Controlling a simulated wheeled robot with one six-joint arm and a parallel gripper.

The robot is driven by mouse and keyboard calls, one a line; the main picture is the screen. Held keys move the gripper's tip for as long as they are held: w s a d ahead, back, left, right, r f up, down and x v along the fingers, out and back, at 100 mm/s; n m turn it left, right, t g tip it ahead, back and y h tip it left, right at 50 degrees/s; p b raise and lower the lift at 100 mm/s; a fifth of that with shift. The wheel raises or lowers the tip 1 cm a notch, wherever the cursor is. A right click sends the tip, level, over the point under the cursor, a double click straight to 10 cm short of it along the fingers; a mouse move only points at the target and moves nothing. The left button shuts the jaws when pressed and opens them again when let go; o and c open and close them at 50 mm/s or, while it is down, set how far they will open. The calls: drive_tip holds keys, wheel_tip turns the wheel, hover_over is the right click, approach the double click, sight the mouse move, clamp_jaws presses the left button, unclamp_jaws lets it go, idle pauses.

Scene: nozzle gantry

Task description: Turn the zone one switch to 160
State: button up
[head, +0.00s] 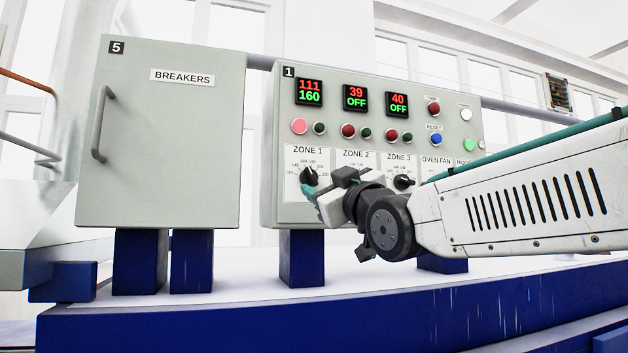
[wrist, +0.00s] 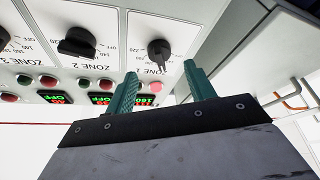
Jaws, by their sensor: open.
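The zone one switch (head: 309,176) is a black rotary knob on a white dial plate of the grey control panel. Above it, the zone one display (head: 309,92) reads 111 in red and 160 in green. The switch also shows in the wrist view (wrist: 158,50), just beyond my fingertips, with OFF and 220 printed on its dial; the mark its pointer meets is not clear. My gripper (head: 318,196) is in front of the panel, just below and right of the switch. In the wrist view its teal fingers (wrist: 160,76) are apart, with nothing between them; the switch seems clear of them.
The zone two switch (wrist: 77,43) and zone three switch (head: 404,182) are alongside, their displays reading OFF. A pink-lit lamp (head: 299,126) is above the zone one dial. The breakers cabinet (head: 165,150) with its handle stands to the left, beyond a narrow gap.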

sight(313, 178)
drive_tip(key=x, duration=0.5)
drive_tip(key=c, duration=1)
drive_tip(key=shift+o, duration=0.2)
drive_tip(key=shift+a+m+t+h, duration=0.1)
drive_tip(key=shift+m+t+h, duration=0.6)
drive_tip(key=shift+m, duration=1)
drive_tip(key=o, duration=1)
drive_tip(key=shift+c, duration=0.2)
